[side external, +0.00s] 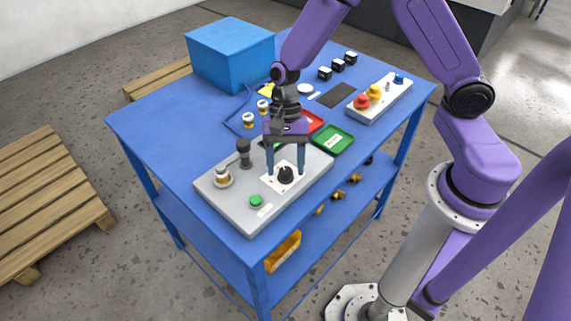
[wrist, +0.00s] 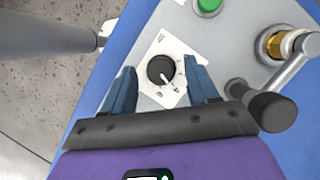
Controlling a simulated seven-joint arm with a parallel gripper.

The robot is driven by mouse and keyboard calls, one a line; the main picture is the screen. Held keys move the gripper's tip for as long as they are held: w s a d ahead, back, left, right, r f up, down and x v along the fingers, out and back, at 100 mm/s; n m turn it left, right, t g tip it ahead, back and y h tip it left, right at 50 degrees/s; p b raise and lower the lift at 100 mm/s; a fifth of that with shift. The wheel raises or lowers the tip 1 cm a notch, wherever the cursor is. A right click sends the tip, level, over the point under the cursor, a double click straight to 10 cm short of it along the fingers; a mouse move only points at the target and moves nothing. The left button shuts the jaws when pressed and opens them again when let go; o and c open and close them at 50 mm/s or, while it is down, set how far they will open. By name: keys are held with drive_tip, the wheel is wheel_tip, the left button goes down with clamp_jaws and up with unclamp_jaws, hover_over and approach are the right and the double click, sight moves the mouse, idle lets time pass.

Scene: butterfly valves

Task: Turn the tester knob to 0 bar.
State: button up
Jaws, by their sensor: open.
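The tester knob (side external: 285,174) is a black round knob on a white square plate, set in the grey tester panel (side external: 240,215). In the wrist view the knob (wrist: 161,70) shows a white pointer line aimed down and slightly right; the plate's printed marks are too small to read. My gripper (side external: 286,172) points down at the knob with its blue fingers apart. In the wrist view the gripper (wrist: 160,88) has one finger on each side of the knob, with gaps between fingers and knob. Nothing is held.
A green button (side external: 256,201), a brass valve fitting (side external: 222,177) and a dark upright lever (side external: 244,153) stand on the same panel. A green tray (side external: 333,139) and a red tray (side external: 314,121) lie behind. A blue box (side external: 231,53) stands at the back left.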

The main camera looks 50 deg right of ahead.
drive_tip(key=shift+s+a+f, duration=0.1)
drive_tip(key=shift+a+f, duration=0.05)
drive_tip(key=shift+f, duration=0.2)
drive_tip(key=shift+c, duration=0.2)
drive_tip(key=c, duration=1)
